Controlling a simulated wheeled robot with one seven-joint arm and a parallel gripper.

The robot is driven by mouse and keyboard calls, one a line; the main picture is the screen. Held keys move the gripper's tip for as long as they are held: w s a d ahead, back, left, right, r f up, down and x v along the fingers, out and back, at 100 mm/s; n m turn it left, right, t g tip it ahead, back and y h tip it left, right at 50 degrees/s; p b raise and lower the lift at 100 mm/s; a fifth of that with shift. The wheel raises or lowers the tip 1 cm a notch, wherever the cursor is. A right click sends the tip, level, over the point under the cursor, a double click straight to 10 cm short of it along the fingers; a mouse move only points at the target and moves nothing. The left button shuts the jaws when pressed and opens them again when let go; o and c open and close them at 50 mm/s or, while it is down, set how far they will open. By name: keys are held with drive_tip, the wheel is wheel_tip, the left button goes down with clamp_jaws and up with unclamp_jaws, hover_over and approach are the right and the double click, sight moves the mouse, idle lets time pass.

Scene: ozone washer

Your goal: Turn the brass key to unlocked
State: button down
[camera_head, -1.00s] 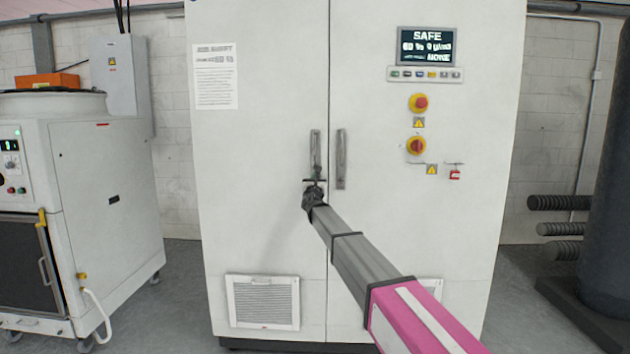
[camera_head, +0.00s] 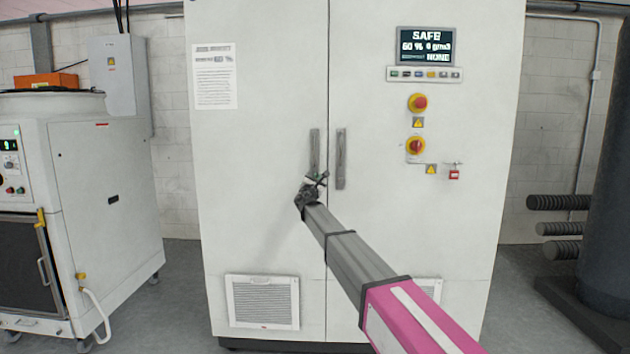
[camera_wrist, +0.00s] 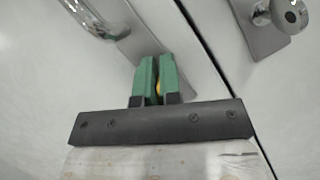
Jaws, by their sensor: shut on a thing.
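My gripper (camera_head: 318,180) is at the left door of the white cabinet (camera_head: 260,130), just below the lower end of the left door handle (camera_head: 315,152). In the wrist view my gripper (camera_wrist: 158,68) has its green fingers close together. A small yellow piece (camera_wrist: 161,88), likely part of the brass key, shows between them; the rest of it is hidden by the fingers. The fingers are in front of a grey metal plate (camera_wrist: 185,70) on the door. In the wrist view the hand is tilted relative to the door seam.
The right door handle (camera_head: 341,160) is close to the right of my gripper. Red and yellow knobs (camera_head: 416,146) and a red padlock (camera_head: 454,174) are on the right door. A display (camera_head: 425,46) reads SAFE. A wheeled machine (camera_head: 105,190) stands at left.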

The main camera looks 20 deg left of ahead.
drive_tip(key=m+h, duration=0.1)
drive_tip(key=m, duration=0.1)
drive_tip(key=m+g+h, duration=0.1)
drive_tip(key=m, duration=0.2)
drive_tip(key=m+g+h, duration=0.1)
drive_tip(key=m, duration=0.2)
drive_tip(key=shift+d+f, duration=0.2)
drive_tip(key=shift+f, duration=0.05)
drive_tip(key=m, duration=0.2)
drive_tip(key=m+g, duration=0.1)
drive_tip(key=m, duration=0.1)
drive_tip(key=m+g, duration=0.1)
drive_tip(key=m, duration=0.1)
drive_tip(key=shift+d+f+h, duration=0.15)
drive_tip(key=shift+f+h, duration=0.15)
drive_tip(key=shift+f, duration=0.05)
drive_tip(key=c, duration=1.3)
unclamp_jaws()
drive_tip(key=s+a, duration=0.1)
drive_tip(key=s, duration=0.9)
drive_tip(key=shift+s+a, duration=0.3)
drive_tip(key=shift+a, duration=0.05)
